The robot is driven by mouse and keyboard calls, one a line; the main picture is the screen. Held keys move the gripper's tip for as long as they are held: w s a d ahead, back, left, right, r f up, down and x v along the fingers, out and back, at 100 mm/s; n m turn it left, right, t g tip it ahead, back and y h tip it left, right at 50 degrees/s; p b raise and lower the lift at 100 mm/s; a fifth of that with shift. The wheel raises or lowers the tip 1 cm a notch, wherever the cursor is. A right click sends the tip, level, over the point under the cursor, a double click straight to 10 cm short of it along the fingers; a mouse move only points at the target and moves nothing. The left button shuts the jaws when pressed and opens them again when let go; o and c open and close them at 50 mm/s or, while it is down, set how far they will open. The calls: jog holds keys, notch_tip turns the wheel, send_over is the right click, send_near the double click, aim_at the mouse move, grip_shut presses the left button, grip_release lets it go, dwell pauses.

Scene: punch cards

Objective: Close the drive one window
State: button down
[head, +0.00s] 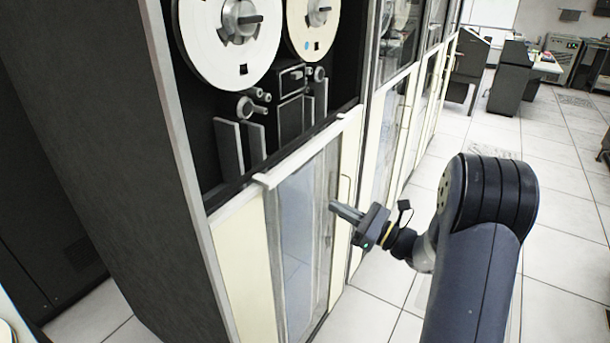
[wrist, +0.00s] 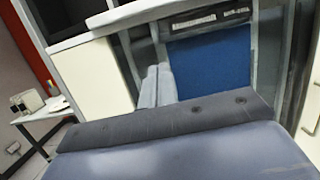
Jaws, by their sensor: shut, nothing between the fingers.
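The drive one cabinet (head: 120,130) stands at the left in the head view, with its two tape reels (head: 228,35) uncovered. Its window (head: 300,225) is a clear pane with a pale top rail (head: 310,150). The pane sits low, below the reels, in front of the cream lower panel. My gripper (head: 334,206) is shut and empty at the right part of the pane, below the rail. I cannot tell whether its tips touch the pane. In the wrist view the shut fingers (wrist: 157,88) point toward a blue panel (wrist: 210,65) in a grey frame.
More cabinets with glass fronts (head: 395,120) continue the row to the right. White floor tiles (head: 565,230) lie open right of my arm. Dark desks (head: 510,75) stand farther back. A small white table (wrist: 45,125) shows at the left in the wrist view.

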jog(key=shift+m+t, duration=0.4)
jog(key=p+x, duration=0.1)
jog(key=x, duration=0.2)
jog(key=p+x, duration=0.1)
jog(key=x, duration=0.2)
jog(key=p+x, duration=0.1)
jog(key=x, duration=0.2)
jog(key=shift+w, duration=0.6)
jog(key=shift+w+r+p, duration=0.1)
jog(key=shift+r+p, duration=0.85)
jog(key=shift+r, duration=1)
